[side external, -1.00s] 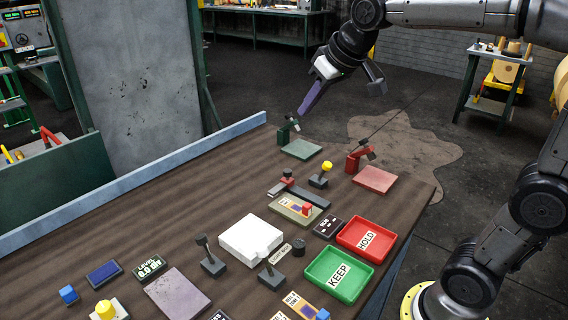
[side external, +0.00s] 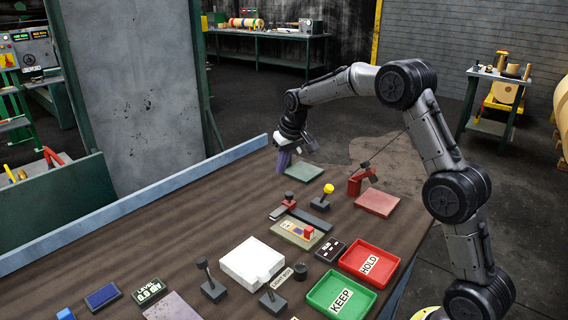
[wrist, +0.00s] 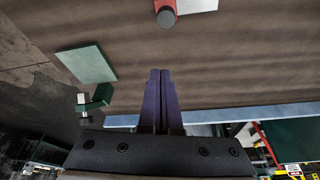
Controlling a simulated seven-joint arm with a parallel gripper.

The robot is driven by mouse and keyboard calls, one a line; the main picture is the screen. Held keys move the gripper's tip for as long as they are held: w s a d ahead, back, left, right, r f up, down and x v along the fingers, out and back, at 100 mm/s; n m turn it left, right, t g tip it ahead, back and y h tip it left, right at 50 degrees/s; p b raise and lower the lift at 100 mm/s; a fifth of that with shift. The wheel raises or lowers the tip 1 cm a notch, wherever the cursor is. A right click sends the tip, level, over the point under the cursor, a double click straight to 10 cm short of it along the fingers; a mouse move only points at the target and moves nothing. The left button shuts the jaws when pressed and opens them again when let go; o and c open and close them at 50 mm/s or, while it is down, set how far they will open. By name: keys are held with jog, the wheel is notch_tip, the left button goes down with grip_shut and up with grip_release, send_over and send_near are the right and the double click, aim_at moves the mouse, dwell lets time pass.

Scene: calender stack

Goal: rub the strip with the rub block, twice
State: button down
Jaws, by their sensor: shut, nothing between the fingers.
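A small orange-and-pale strip (side external: 290,228) lies on an olive pad (side external: 285,235) near the middle of the bench in the side view. A small red block (side external: 308,233) stands at the strip's right end; I cannot tell for sure that it is the rub block. My gripper (side external: 282,161) is at the far end of the bench, near the green pad, well away from the strip. Its purple fingers are together and empty, as the wrist view (wrist: 160,72) shows. The strip is not clearly seen in the wrist view.
A green pad (side external: 300,172) and a red pad (side external: 377,202) with a red stand (side external: 360,181) are at the far end. A yellow-knobbed lever (side external: 323,198), white block (side external: 251,261), red HOLD tray (side external: 369,261) and green KEEP tray (side external: 341,294) surround the olive pad.

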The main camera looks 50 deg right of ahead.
jog(key=x, duration=0.6)
jog(key=shift+f, duration=0.35)
jog(key=shift+s+a+r, duration=0.1)
jog(key=shift+s+a, duration=0.05)
jog(key=shift+s, duration=0.4)
jog(key=shift+s+a+r, duration=0.1)
jog(key=shift+s+a, duration=0.05)
jog(key=shift+s, duration=0.4)
jog(key=shift+s+a, duration=0.2)
jog(key=shift+s, duration=0.6)
jog(key=s, duration=0.7)
jog(key=shift+s, duration=0.45)
jog(key=shift+f, duration=0.15)
